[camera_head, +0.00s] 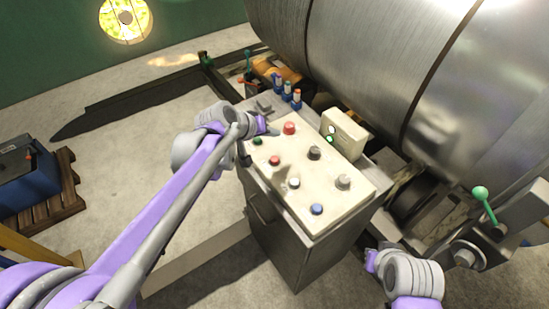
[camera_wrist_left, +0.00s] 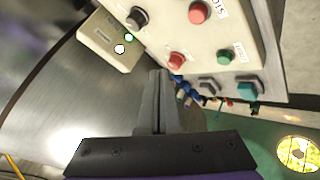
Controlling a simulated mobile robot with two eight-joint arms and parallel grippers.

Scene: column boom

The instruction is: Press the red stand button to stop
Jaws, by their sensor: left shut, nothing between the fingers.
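The stand is a grey cabinet with a cream panel (camera_head: 325,205) of buttons and knobs. A red button marked STOP (camera_wrist_left: 200,12) is at the top edge of the left wrist view; it also shows in the head view (camera_head: 275,160). A second red button (camera_head: 289,128) is at the panel's far edge and shows in the left wrist view (camera_wrist_left: 177,60). My left gripper (camera_head: 270,130) is shut and empty at the panel's far left part, near both red buttons. I cannot tell if it touches the panel. My right gripper (camera_head: 371,261) is right of the cabinet, its jaws unclear.
A cream box (camera_head: 343,134) with green lights stands beside the panel. A large metal drum (camera_head: 370,60) fills the back right.

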